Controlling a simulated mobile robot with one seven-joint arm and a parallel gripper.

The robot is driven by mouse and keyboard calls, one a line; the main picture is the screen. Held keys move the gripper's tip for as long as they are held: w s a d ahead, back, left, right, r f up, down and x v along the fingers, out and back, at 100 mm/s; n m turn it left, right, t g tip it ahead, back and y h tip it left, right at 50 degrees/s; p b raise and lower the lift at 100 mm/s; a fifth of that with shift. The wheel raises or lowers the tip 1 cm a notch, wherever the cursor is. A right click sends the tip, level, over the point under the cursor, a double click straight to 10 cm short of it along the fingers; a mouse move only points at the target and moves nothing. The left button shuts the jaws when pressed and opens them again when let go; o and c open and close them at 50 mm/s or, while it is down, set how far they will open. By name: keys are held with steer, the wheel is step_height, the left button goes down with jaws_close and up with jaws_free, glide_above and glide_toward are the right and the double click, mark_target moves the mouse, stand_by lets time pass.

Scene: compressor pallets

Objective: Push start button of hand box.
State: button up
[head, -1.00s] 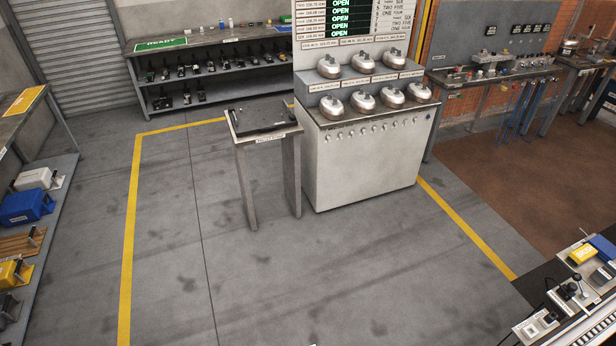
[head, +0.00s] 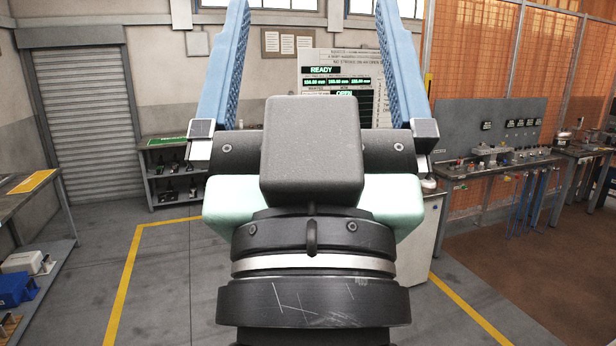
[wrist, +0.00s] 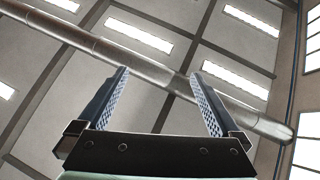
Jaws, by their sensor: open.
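My gripper (head: 311,40) fills the middle of the head view, raised with its two blue fingers pointing up. The fingers are wide apart with nothing between them. It also shows in the wrist view (wrist: 159,78), open and empty against the ceiling. I cannot make out a hand box or a start button in either view now. My gripper and wrist hide much of the middle of the room, including most of the white cabinet (head: 427,235).
A board with lit displays (head: 345,82) stands behind my gripper. A dark shelf (head: 165,180) is at the back left, a side bench (head: 35,205) at the left edge. Benches with fixtures (head: 490,165) line the right wall. Grey floor (head: 165,285) with yellow lines is open at left.

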steer(key=shift+s+a+r+t, duration=0.1)
steer(key=shift+s+r+t, duration=0.4)
steer(key=shift+s, duration=0.3)
steer(key=shift+w, duration=0.1)
jaws_close()
stand_by(0.9)
